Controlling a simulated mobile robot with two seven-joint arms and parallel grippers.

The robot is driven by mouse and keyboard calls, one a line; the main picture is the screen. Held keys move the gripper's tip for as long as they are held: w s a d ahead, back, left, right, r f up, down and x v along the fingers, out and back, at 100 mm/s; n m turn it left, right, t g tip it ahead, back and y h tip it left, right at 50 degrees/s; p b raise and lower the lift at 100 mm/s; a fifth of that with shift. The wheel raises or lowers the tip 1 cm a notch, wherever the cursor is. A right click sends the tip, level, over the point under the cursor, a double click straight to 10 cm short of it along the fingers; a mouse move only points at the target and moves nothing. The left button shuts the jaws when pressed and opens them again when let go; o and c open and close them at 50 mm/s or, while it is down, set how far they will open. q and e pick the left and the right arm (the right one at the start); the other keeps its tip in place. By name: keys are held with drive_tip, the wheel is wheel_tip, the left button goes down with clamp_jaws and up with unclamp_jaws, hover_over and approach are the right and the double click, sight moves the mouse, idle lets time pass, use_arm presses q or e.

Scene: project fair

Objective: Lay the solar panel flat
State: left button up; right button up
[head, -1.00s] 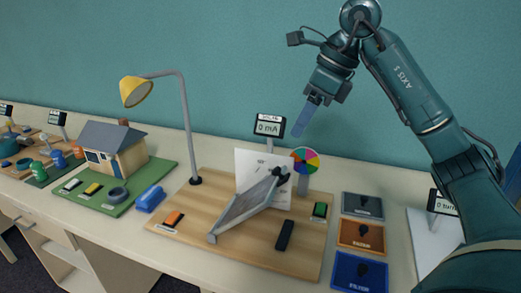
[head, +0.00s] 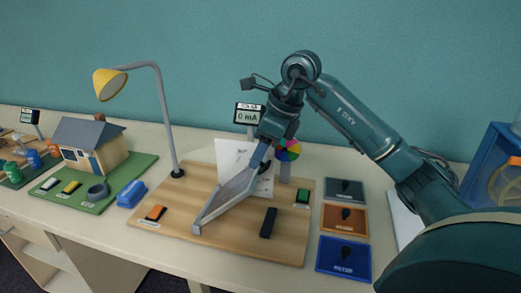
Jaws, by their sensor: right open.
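The solar panel (head: 226,197) stands tilted on the wooden board (head: 180,222), its low edge toward the front left and its raised end toward the back right. My right gripper (head: 262,160) reaches down from above at the panel's raised end. Its fingers are open; the arm partly hides that end, and I cannot tell whether they touch it. My left gripper is not in view.
A yellow lamp (head: 110,84) stands behind the board. A meter reading 0 mA (head: 249,115), a white sheet (head: 231,152) and a coloured wheel (head: 288,150) are close to my right gripper. A black block (head: 268,222), an orange switch (head: 156,212) and a green switch (head: 303,196) sit on the board.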

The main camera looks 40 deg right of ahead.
drive_tip(key=shift+f, duration=0.1)
drive_tip(key=shift+c, duration=0.3)
clamp_jaws()
